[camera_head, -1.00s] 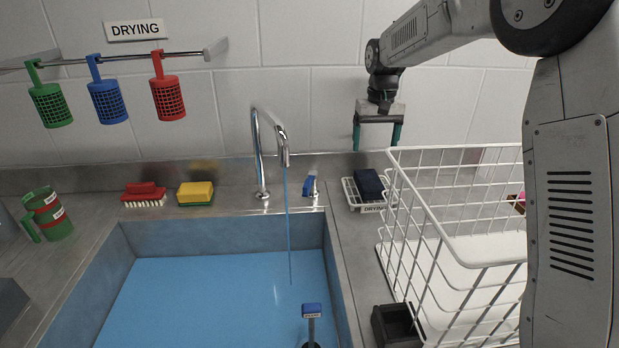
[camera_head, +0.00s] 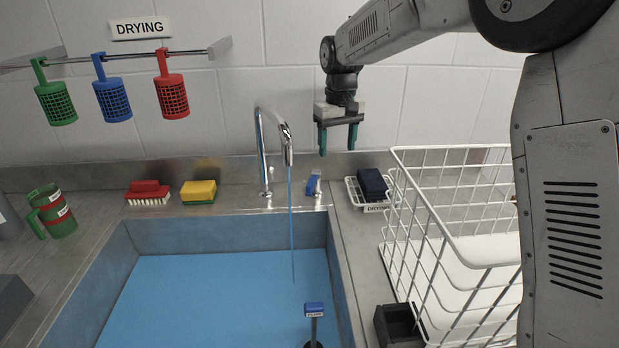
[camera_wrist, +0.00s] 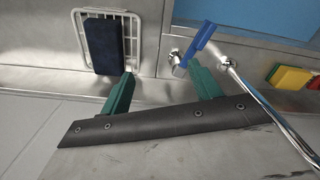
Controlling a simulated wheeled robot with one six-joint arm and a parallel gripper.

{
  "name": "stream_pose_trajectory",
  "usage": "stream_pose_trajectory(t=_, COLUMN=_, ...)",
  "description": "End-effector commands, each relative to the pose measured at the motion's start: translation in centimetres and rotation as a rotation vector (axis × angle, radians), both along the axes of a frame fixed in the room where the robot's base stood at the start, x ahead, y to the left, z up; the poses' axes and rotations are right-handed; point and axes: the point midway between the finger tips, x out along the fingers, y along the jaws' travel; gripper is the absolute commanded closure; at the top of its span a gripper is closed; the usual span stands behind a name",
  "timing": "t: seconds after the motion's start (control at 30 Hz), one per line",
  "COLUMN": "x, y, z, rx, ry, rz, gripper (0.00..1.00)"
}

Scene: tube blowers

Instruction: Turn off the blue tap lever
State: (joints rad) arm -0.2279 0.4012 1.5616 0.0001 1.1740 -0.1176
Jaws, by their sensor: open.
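The blue tap lever (camera_head: 313,183) stands on the steel ledge just right of the chrome tap (camera_head: 262,150). Blue water runs from the tap's spout into the sink (camera_head: 335,270). My gripper (camera_head: 338,150) is open and empty, above and slightly right of the lever. In the wrist view the blue lever (camera_wrist: 200,45) lies beyond the right green fingertip of my gripper (camera_wrist: 162,82), close to the chrome tap pipe (camera_wrist: 265,105). It looks near that finger, but I cannot tell whether they touch.
A white wire rack (camera_head: 450,240) stands right of the sink. A small wire tray (camera_head: 354,193) with a dark blue sponge (camera_head: 372,183) sits right of the lever. A blue-topped plunger (camera_head: 315,309) stands in the sink. A yellow sponge (camera_head: 198,190) lies left of the tap.

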Motion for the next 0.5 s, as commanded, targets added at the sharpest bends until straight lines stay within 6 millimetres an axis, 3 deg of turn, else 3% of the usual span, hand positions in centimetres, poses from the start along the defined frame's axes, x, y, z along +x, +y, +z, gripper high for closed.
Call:
stream_pose_trajectory(t=0.03, x=-0.9, y=2.4, z=0.2, rx=0.000, ry=-0.001, rz=0.131, gripper=0.37)
stream_pose_trajectory(t=0.1, x=-1.9, y=4.8, z=0.3, rx=-0.001, ry=-0.001, rz=0.312, gripper=0.37)
stream_pose_trajectory(t=0.2, x=-2.9, y=6.8, z=0.2, rx=-0.002, ry=0.001, rz=0.549, gripper=0.37)
stream_pose_trajectory(t=0.33, x=-3.4, y=7.3, z=0.1, rx=-0.003, ry=0.004, rz=0.772, gripper=0.37)
stream_pose_trajectory(t=0.5, x=-3.3, y=7.2, z=0.0, rx=-0.003, ry=0.005, rz=0.915, gripper=0.37)
